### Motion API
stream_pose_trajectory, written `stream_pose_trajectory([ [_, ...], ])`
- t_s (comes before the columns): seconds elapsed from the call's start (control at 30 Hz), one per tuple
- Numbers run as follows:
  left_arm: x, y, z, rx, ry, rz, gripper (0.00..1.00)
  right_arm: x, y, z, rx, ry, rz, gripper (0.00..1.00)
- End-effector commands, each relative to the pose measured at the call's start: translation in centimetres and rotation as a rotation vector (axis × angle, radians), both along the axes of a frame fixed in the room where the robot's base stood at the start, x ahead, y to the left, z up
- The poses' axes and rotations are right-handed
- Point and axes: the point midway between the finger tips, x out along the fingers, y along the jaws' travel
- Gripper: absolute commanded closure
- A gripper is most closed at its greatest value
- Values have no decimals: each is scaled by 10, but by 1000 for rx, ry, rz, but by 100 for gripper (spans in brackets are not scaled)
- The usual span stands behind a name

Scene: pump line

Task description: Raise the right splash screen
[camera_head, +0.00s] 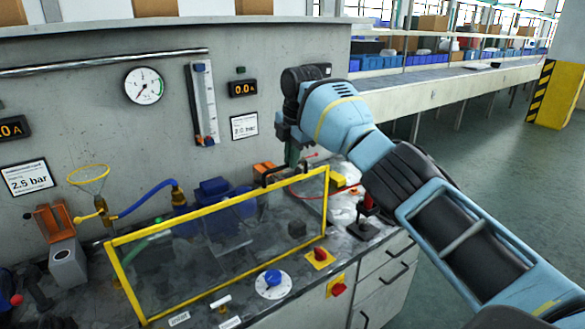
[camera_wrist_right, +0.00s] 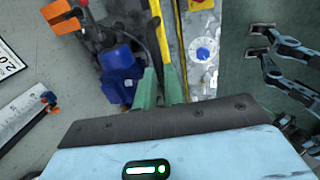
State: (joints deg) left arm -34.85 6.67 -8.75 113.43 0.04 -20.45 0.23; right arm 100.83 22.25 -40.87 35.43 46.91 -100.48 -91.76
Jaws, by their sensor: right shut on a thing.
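The splash screen, a clear pane in a yellow frame (camera_head: 216,214), stands upright along the front of the bench in the head view. Its yellow frame also shows in the wrist view (camera_wrist_right: 168,38). A black handle (camera_wrist_right: 155,45) runs along the frame's top edge. My right gripper (camera_head: 291,158) is at the right part of the top edge. In the wrist view, its green fingers (camera_wrist_right: 160,87) are shut on the handle, though the contact itself is partly hidden. My left gripper does not show.
Behind the screen stand a blue pump (camera_head: 213,198) and a blue hose (camera_head: 147,199). A blue knob (camera_head: 273,279) and a red-and-yellow switch (camera_head: 319,257) sit in front of it. A gauge (camera_head: 144,85) hangs on the wall. Open floor lies to the right.

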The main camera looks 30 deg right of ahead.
Motion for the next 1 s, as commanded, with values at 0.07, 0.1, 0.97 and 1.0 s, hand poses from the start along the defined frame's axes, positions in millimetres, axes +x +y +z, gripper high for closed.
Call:
stream_pose_trajectory([
  [0.07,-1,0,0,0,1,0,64,0,0,4,-1,-2,1,100],
  [0.1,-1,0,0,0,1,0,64,0,0,5,-1,-2,1,100],
  [0.97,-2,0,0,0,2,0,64,-1,0,11,-1,-4,0,67],
  [1.0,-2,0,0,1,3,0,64,-1,0,15,0,-5,0,67],
])
